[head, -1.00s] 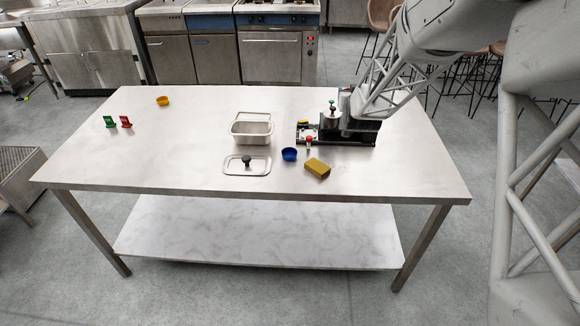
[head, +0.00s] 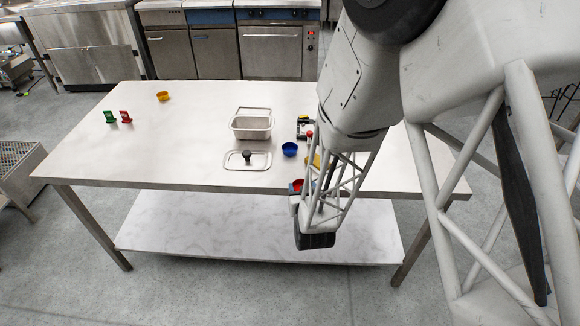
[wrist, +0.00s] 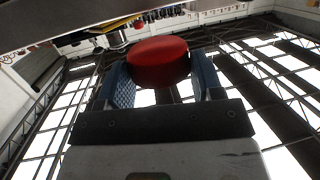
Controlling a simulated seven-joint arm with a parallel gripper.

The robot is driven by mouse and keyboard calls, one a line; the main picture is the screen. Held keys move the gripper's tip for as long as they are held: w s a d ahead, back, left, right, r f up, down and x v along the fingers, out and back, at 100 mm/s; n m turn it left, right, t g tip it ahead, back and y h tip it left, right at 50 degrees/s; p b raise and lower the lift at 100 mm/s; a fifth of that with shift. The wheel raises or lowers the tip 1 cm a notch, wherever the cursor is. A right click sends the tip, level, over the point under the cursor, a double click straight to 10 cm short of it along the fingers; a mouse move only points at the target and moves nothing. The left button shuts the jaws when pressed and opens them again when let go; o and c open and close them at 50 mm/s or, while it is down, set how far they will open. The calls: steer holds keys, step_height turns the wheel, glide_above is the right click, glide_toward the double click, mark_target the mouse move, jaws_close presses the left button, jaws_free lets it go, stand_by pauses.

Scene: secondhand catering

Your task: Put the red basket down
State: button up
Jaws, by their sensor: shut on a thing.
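The red basket (wrist: 158,62) is a small round red piece held between the two blue fingers of my gripper (wrist: 160,76) in the wrist view. In the head view a bit of the red basket (head: 297,185) shows beside my gripper (head: 296,196), at the front edge of the steel table (head: 190,150). My gripper is shut on it. The wrist view looks up at the ceiling, so my gripper is tilted upward. My arm hides part of the basket, and I cannot tell how far it is from the table.
A steel container (head: 251,130), its lid (head: 235,161) and a blue bowl (head: 289,149) stand left of my arm. A yellow bowl (head: 163,96), a green stand (head: 109,117) and a red stand (head: 126,117) are farther left. The table's front left is clear.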

steer(key=s, duration=0.1)
steer(key=s+f, duration=0.1)
steer(key=s, duration=0.2)
steer(key=shift+s+a+f, duration=0.1)
steer(key=shift+a+f, duration=0.2)
steer(key=shift+f, duration=0.05)
glide_toward(291, 169)
steer(key=w, duration=0.3)
steer(key=w+a+r, duration=0.1)
steer(key=w, duration=0.1)
steer(key=shift+w+a, duration=0.1)
steer(key=shift+w, duration=0.15)
steer(key=shift+w, duration=0.1)
steer(key=shift+r+x, duration=0.2)
steer(key=shift+x, duration=0.75)
steer(key=shift+r+x, duration=0.2)
steer(key=shift+x, duration=0.7)
steer(key=shift+w+f, duration=0.1)
steer(key=shift+f, duration=0.15)
steer(key=o, duration=0.9)
